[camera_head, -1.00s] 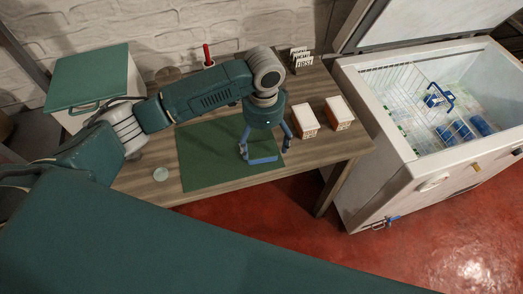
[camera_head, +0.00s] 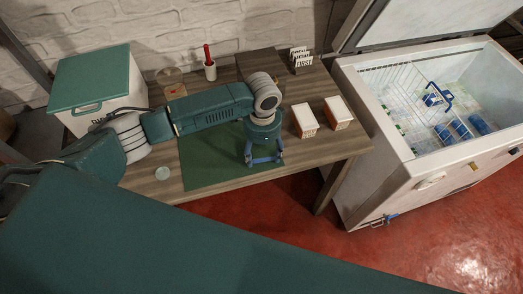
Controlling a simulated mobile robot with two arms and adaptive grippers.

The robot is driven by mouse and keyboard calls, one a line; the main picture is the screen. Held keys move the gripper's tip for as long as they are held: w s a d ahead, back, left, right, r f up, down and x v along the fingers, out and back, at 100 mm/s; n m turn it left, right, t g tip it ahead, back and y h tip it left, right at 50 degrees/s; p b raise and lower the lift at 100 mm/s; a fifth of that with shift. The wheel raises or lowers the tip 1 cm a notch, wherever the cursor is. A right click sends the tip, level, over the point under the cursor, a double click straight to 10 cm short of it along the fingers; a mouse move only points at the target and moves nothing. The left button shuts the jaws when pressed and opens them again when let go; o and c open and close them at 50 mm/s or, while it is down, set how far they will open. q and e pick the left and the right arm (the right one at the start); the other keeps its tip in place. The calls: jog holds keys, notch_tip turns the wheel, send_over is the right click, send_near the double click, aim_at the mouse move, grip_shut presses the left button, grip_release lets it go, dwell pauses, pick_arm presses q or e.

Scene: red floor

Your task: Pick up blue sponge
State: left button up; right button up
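The blue sponge (camera_head: 265,160) is a small block at the right part of the green mat (camera_head: 210,165) on the wooden table. My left gripper (camera_head: 265,157) points down over it, with one finger at each end of the sponge. The fingers look closed in against it, and they and the wrist hide part of it. I cannot tell whether the sponge rests on the mat or hangs just above it. My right gripper is not in view.
Two white-topped boxes (camera_head: 305,119) (camera_head: 338,112) stand right of the gripper. A cup with a red item (camera_head: 209,68), a card holder (camera_head: 300,60) and a green-lidded cooler (camera_head: 95,80) stand behind. A round disc (camera_head: 162,173) lies left. An open freezer (camera_head: 430,120) stands right.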

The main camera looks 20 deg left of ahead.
aim_at(262, 152)
pick_arm(q)
jog(key=shift+r, duration=0.1)
dwell(0.3)
notch_tip(262, 152, up, 20)
jog(key=shift+f+b, duration=0.1)
jog(key=shift+b, duration=0.95)
jog(key=shift+c, duration=0.2)
jog(key=shift+o, duration=0.3)
